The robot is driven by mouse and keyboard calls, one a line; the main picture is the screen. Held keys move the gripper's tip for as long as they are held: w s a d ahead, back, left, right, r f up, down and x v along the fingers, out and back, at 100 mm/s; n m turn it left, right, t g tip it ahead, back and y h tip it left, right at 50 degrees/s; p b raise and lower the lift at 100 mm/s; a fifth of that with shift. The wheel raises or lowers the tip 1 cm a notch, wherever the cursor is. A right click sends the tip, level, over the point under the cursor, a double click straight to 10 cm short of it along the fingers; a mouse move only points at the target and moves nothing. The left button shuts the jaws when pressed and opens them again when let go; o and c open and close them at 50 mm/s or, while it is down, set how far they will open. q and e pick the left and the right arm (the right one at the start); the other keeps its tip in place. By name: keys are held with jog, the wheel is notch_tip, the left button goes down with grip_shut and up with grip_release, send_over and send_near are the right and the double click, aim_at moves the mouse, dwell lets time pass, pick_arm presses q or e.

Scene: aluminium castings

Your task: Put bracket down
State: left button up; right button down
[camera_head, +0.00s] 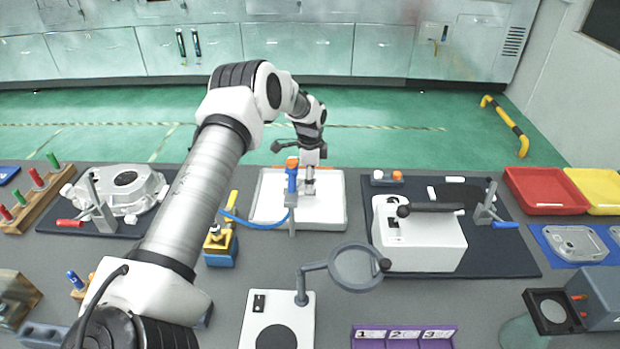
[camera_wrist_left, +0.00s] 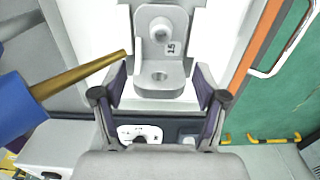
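A small grey metal bracket (camera_wrist_left: 162,77) with a hole in its lower plate, a round boss on its upright plate and a label reading 15 shows in the left wrist view. In the head view the bracket (camera_head: 309,188) is a small grey shape at the white tray (camera_head: 335,217). My left gripper (camera_wrist_left: 160,64) has one finger on each side of the bracket, with narrow gaps showing beside it, so it looks open. In the head view my left gripper (camera_head: 309,168) is above the tray; its fingers are too small to judge there. My right gripper is out of view.
A blue-handled nozzle (camera_head: 291,180) with a blue hose stands at the tray's front edge, close to my left gripper. A magnifier (camera_head: 355,267) stands in front. A white box fixture (camera_head: 425,245) is to the right, and a casting (camera_head: 118,190) to the left.

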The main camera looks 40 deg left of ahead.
pick_arm(q)
jog(key=shift+r, duration=0.1)
jog(key=shift+r, duration=0.25)
notch_tip(320, 180, up, 12)
jog(key=b, duration=0.2)
jog(key=shift+f+b, duration=0.15)
jog(key=shift+b, duration=0.2)
